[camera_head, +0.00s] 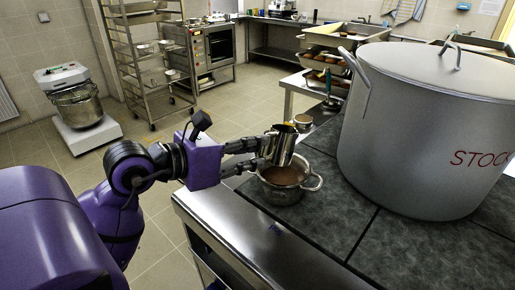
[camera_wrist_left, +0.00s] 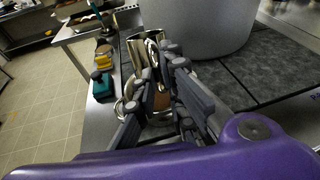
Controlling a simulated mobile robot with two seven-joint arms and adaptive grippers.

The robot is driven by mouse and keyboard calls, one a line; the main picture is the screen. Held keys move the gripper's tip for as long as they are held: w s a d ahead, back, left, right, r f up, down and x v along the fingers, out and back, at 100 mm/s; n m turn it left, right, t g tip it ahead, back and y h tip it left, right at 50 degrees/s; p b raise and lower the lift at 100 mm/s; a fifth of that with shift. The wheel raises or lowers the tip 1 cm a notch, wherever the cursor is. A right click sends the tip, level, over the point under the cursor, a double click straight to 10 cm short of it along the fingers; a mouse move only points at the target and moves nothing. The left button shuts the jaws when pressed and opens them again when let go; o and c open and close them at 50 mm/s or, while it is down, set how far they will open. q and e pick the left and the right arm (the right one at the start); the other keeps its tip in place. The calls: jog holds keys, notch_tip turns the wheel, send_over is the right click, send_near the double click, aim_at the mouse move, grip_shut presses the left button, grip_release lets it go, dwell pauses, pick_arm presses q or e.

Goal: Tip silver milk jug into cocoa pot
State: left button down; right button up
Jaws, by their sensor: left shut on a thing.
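The silver milk jug (camera_head: 281,146) is held by my left gripper (camera_head: 262,151), which is shut on it. The jug is over the back part of the cocoa pot (camera_head: 300,190) and looks slightly tilted. The pot is a small steel pot with side handles and brown cocoa inside; it stands on the dark worktop near its left edge. In the left wrist view the jug (camera_wrist_left: 147,50) shows beyond the fingers (camera_wrist_left: 165,65), and the pot is partly hidden behind them. No milk stream can be made out. My right gripper is not in view.
A large stockpot (camera_head: 425,130) stands on the worktop just right of the cocoa pot. A small container (camera_head: 302,122) sits behind the jug. In the left wrist view, a green-topped item (camera_wrist_left: 102,84) and a yellow one (camera_wrist_left: 104,58) are left of the jug.

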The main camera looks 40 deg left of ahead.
pick_arm(q)
notch_tip(320, 180, down, 5)
jog(key=t+h+b, duration=0.1)
jog(key=t+b, duration=0.2)
jog(key=b, duration=0.3)
jog(key=shift+m, duration=0.3)
notch_tip(320, 180, up, 4)
jog(key=p, duration=0.3)
jog(key=shift+r, duration=0.15)
jog(key=shift+r+p, duration=0.5)
jog(key=shift+p, duration=0.35)
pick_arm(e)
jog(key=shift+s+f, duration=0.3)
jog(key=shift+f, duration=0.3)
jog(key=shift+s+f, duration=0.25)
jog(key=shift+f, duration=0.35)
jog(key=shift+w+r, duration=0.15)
